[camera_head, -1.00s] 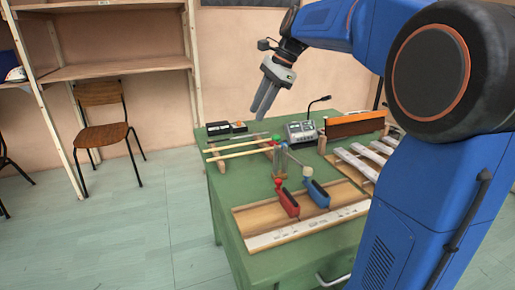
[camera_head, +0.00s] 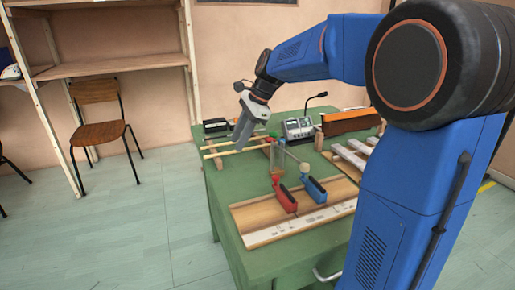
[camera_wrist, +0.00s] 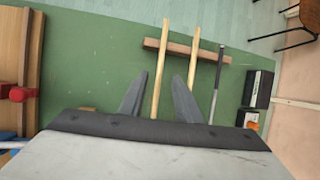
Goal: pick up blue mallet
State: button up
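Two pale wooden sticks (camera_wrist: 160,65) and a grey-shafted stick (camera_wrist: 217,85) lie across a wooden bar (camera_wrist: 186,50). Their near ends are hidden by my gripper in the wrist view. A green head (camera_head: 272,135) shows near the stick ends in the head view. My gripper (camera_head: 240,140) points down above the sticks. Its fingers (camera_wrist: 160,92) are apart and empty, with one pale stick visible between them.
A black box (camera_wrist: 258,88) lies beside the sticks. A chair (camera_head: 100,120) and shelves (camera_head: 110,69) stand left.

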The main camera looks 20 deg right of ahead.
jog(key=shift+x, duration=1.85)
jog(key=shift+s+a, duration=0.1)
grip_shut()
